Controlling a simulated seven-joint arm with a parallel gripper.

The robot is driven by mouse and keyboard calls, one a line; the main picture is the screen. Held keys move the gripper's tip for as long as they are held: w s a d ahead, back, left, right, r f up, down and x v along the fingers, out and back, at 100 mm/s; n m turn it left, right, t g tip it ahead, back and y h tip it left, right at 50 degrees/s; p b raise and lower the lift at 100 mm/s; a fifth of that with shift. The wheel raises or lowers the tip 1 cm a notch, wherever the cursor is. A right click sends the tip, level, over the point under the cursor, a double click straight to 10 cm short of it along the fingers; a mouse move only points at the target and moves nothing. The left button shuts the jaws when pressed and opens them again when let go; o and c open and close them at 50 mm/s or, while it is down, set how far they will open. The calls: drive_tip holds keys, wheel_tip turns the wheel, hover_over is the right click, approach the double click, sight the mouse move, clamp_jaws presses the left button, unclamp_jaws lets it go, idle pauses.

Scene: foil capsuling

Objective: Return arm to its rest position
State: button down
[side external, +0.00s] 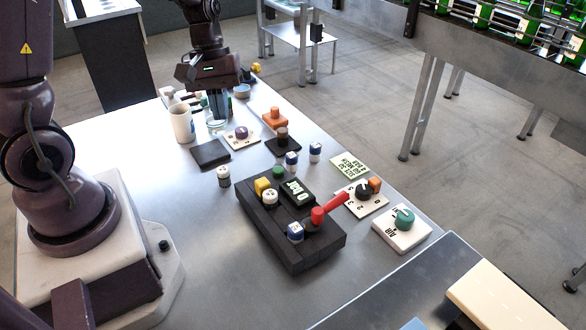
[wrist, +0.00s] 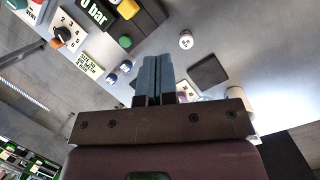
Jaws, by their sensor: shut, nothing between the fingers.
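My gripper (side external: 218,117) is at the far left part of the metal table (side external: 165,185), pointing down. In the wrist view its two blue-grey fingers (wrist: 158,62) are together with nothing between them. In the side view the fingers are beside a white cup (side external: 182,124) and overlap a clear round item (side external: 215,127); I cannot tell whether they touch it. My arm above the gripper is partly cut off by the top edge.
A black control box (side external: 290,235) with buttons, a display and a red lever stands mid-table. Around it are a dial plate (side external: 370,205), a green-knob plate (side external: 402,230), a black pad (side external: 210,153) and several small capped cylinders. A bottle conveyor (side external: 500,50) stands beyond.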

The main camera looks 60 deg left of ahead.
drive_tip(key=s+d+r+m+t+y, duration=0.1)
drive_tip(key=s+d+r+m+t, duration=0.2)
drive_tip(key=r+m, duration=0.3)
drive_tip(key=s+d+r+m+t+y, duration=0.2)
drive_tip(key=s+d+r+m, duration=0.3)
drive_tip(key=r, duration=0.4)
drive_tip(key=shift+s+d+m+t, duration=0.2)
drive_tip(key=shift+d+m+t, duration=0.2)
drive_tip(key=shift+d+t, duration=0.3)
drive_tip(key=c, duration=1.8)
unclamp_jaws()
